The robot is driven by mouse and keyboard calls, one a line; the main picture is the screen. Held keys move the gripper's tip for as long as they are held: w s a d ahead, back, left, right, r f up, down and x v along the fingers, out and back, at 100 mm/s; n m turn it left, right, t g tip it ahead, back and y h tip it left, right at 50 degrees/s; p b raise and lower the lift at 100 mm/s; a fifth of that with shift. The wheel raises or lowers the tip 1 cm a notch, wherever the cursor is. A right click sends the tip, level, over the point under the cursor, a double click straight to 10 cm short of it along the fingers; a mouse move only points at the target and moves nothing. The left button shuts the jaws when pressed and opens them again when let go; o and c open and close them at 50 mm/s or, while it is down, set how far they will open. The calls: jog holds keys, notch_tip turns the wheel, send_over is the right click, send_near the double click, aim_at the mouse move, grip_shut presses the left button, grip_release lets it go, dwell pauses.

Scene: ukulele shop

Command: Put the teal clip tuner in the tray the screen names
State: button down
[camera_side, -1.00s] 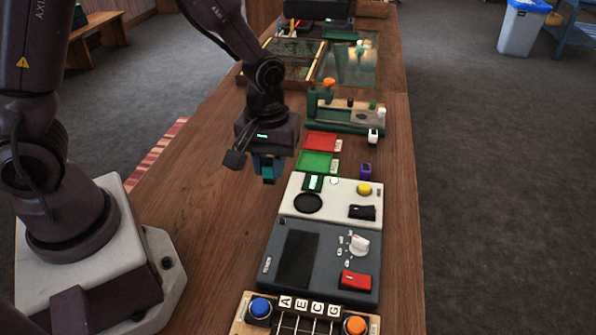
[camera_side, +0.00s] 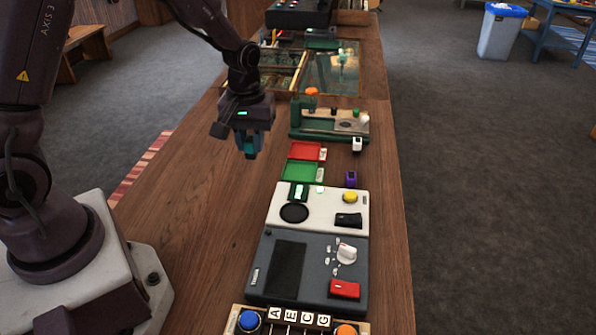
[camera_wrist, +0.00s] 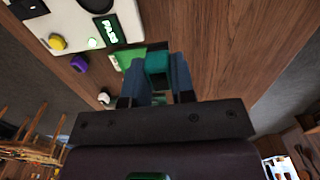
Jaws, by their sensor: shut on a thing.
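My gripper (camera_side: 249,148) is shut on the teal clip tuner (camera_side: 251,154) and holds it above the wooden counter, left of the trays in the side view. In the wrist view the teal tuner (camera_wrist: 158,66) sits between the blue fingers of my gripper (camera_wrist: 160,80). The red tray (camera_side: 305,151) lies just beyond the green tray (camera_side: 300,172). The wrist view shows the green tray (camera_wrist: 130,56) partly behind the fingers; the red tray is hidden there. A small lit screen (camera_side: 299,192) is on the white device; its lettering also shows in the wrist view (camera_wrist: 110,30), too blurred to read surely.
A purple clip tuner (camera_side: 351,179) and a white one (camera_side: 357,144) stand right of the trays. A green-based fixture (camera_side: 330,123) is beyond them. The white device (camera_side: 325,215) and grey device (camera_side: 305,268) are nearer. The counter's left strip (camera_side: 200,215) is clear.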

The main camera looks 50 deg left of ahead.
jog(key=w+a+f, duration=0.2)
jog(key=w+f, duration=0.2)
jog(key=w, duration=0.4)
send_over(300, 173)
jog(key=f, duration=0.5)
jog(key=shift+s+f, duration=0.1)
jog(key=shift+s, duration=0.2)
jog(key=shift+w+f, duration=0.15)
jog(key=shift+f, duration=0.05)
jog(key=shift+w+f, duration=0.15)
jog(key=shift+f, duration=1.5)
jog(key=c, duration=1)
grip_release()
jog(key=shift+f, duration=0.15)
jog(key=shift+o, duration=0.2)
